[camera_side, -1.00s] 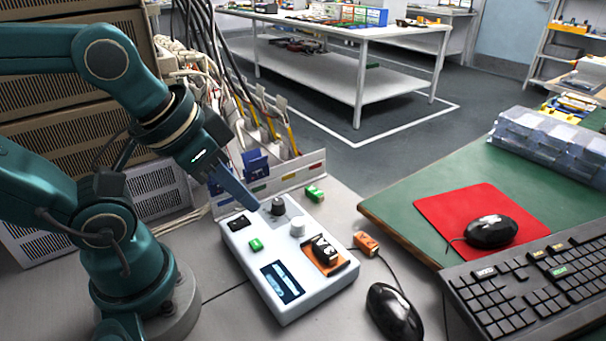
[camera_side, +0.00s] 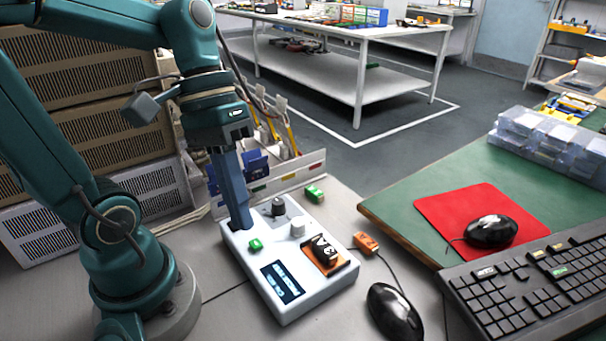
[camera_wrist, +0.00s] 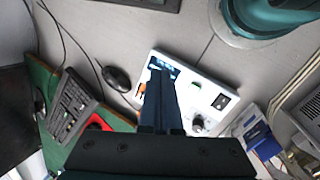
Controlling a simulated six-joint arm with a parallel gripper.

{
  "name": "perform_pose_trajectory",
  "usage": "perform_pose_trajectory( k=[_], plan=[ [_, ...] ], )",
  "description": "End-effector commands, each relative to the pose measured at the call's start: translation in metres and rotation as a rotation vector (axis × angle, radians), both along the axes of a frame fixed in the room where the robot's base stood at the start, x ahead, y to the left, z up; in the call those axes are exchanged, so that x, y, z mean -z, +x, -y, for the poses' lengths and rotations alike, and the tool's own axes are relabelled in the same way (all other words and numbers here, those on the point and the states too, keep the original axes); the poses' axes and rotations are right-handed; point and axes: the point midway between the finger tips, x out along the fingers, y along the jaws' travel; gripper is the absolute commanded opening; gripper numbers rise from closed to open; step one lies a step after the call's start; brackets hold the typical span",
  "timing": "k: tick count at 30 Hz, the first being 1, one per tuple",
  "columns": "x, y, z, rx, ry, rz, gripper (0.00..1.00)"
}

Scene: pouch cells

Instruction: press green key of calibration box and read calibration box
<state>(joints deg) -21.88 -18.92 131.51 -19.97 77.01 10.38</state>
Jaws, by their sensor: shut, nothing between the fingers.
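The white calibration box (camera_side: 311,294) sits on the grey bench in the side view. Its green key (camera_side: 255,245) is at the left of its top, with a lit display (camera_side: 282,281) in front; the digits are too small to read. My gripper (camera_side: 241,226) is shut and empty, pointing down over the box's back left corner, just behind the green key. It hides most of the black switch there. I cannot tell whether the tips touch the box. In the wrist view my fingers (camera_wrist: 160,75) cross the box (camera_wrist: 205,90); the green key (camera_wrist: 195,84) and switch (camera_wrist: 221,101) show beside them.
A rack with blue parts (camera_side: 256,164) stands behind.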

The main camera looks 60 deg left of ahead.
Motion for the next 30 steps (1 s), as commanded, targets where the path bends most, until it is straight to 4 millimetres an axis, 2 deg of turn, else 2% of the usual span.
perform_pose_trajectory(
  k=[6, 12, 18, 30],
  plan=[
    [-0.006, 0.023, -0.02, -0.237, -0.257, -0.159, 0.0],
    [-0.003, 0.038, -0.048, -0.42, -0.4, -0.218, 0.0],
    [0.002, 0.038, -0.062, -0.496, -0.435, -0.239, 0.0],
    [0.003, 0.038, -0.063, -0.502, -0.433, -0.237, 0.0]
  ],
)
